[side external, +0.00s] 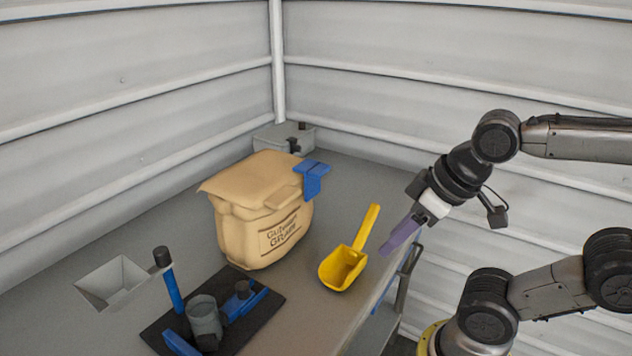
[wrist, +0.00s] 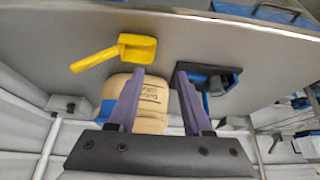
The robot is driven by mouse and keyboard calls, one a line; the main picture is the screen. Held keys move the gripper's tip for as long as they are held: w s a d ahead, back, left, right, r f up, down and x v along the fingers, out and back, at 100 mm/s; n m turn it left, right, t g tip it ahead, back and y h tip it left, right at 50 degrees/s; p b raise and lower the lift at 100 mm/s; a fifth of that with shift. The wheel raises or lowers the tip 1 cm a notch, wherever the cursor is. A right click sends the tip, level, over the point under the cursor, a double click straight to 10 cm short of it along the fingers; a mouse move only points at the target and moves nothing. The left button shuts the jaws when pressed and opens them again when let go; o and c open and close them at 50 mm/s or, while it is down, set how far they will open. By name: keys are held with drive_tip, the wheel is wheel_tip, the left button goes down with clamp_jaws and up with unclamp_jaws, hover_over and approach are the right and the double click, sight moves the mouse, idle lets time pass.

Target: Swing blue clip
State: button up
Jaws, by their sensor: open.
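The blue clip (side external: 312,177) sits on the right top edge of a tan paper bag (side external: 262,215) with its top folded over. In the wrist view, a blue patch that looks like the clip (wrist: 108,112) shows at the left of the bag (wrist: 152,105), partly behind a finger. My gripper (side external: 388,250) has purple fingers and is in the air, right of the bag and apart from the clip. In the wrist view, my gripper (wrist: 160,74) is open, with nothing between its fingers.
A yellow scoop (side external: 344,265) lies right of the bag near the bench edge. A dark mat (side external: 246,325) holds a grey cup (side external: 204,322) and blue parts. A square hopper opening (side external: 112,282) is at the left. A grey box (side external: 284,138) stands behind, near the corrugated walls.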

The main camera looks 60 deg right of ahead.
drive_tip(key=shift+s+r, duration=0.1)
drive_tip(key=shift+r, duration=0.05)
drive_tip(key=c, duration=0.5)
drive_tip(key=shift+n, duration=0.7)
drive_tip(key=w+r, duration=0.2)
drive_tip(key=r, duration=0.1)
drive_tip(key=w+r, duration=0.2)
drive_tip(key=r, duration=0.1)
drive_tip(key=w+r, duration=0.2)
drive_tip(key=r, duration=0.1)
drive_tip(key=shift+r, duration=0.1)
clamp_jaws()
drive_tip(key=w+d+r, duration=0.3)
drive_tip(key=w+r, duration=0.3)
drive_tip(key=w, duration=0.4)
drive_tip(key=w+d+f+g, duration=0.1)
drive_tip(key=w+d+f, duration=0.1)
drive_tip(key=w+d, duration=0.2)
drive_tip(key=w+d+f+m, duration=0.1)
drive_tip(key=w+d, duration=0.4)
drive_tip(key=w, duration=0.5)
drive_tip(key=shift+d+f+g, duration=0.25)
drive_tip(key=shift+f+g, duration=0.15)
drive_tip(key=shift+f, duration=0.2)
